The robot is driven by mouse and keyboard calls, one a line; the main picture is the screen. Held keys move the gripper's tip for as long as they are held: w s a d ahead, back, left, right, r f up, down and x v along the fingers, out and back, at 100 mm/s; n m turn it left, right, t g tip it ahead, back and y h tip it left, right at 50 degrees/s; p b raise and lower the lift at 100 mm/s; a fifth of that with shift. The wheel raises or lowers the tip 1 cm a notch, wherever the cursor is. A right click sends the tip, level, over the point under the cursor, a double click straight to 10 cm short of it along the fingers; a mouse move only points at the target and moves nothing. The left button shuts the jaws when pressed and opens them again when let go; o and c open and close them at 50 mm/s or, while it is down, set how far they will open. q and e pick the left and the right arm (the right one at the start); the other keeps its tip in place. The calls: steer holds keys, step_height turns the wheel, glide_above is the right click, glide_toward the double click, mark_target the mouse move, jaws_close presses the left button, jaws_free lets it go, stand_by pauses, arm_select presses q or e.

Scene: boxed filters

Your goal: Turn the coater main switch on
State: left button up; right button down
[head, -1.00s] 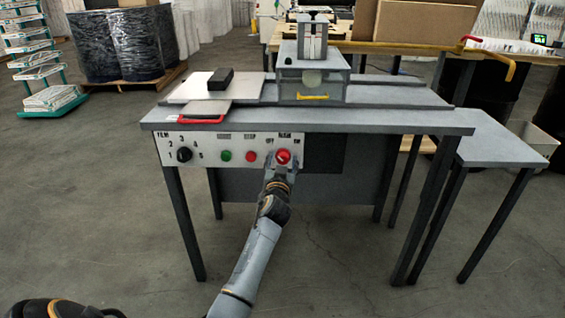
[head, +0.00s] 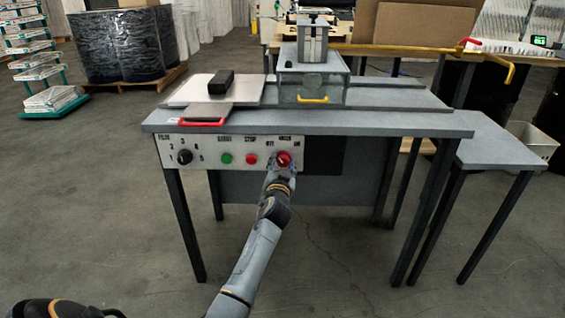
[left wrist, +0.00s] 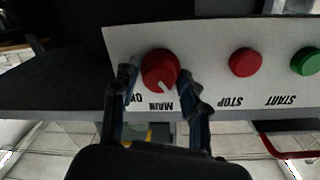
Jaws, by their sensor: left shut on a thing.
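The coater main switch (head: 283,159) is a round red knob on the white control panel (head: 204,151), between the OFF and ON marks. In the left wrist view, which is upside down, the knob (left wrist: 159,68) has a white pointer line directed toward the MAIN label, slightly to the side away from ON. My left gripper (head: 281,167) is at the knob, with one dark finger on each side, shut on it. The OFF mark is hidden behind a finger in the wrist view. My right gripper is not in view.
A red STOP button (head: 251,159), a green START button (head: 225,158) and a black FILM dial (head: 184,157) sit left of the switch. The grey coater table (head: 385,121) overhangs the panel. A lower side table (head: 497,150) stands right. The floor in front is clear.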

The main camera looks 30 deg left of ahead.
arm_select(q)
steer(key=m+p, duration=0.2)
steer(key=m, duration=0.5)
steer(key=shift+d+g, duration=0.1)
steer(key=shift+g, duration=0.2)
steer(key=m+p, duration=0.2)
steer(key=m, duration=0.4)
steer(key=shift+f, duration=0.1)
steer(key=shift+f+m+p, duration=0.1)
steer(key=shift+m+p, duration=0.4)
steer(key=shift+m, duration=0.5)
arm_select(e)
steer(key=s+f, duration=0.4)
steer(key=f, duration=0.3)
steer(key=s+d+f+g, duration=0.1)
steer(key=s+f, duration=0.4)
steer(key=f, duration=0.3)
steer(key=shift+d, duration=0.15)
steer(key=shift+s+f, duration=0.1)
arm_select(q)
steer(key=o, duration=0.9)
steer(key=shift+g+y, duration=0.3)
steer(key=shift+y, duration=0.1)
steer(key=shift+o, duration=0.2)
steer(key=shift+d, duration=0.1)
steer(key=v, duration=1.1)
steer(key=shift+s+d, duration=0.15)
steer(key=shift+s, duration=0.25)
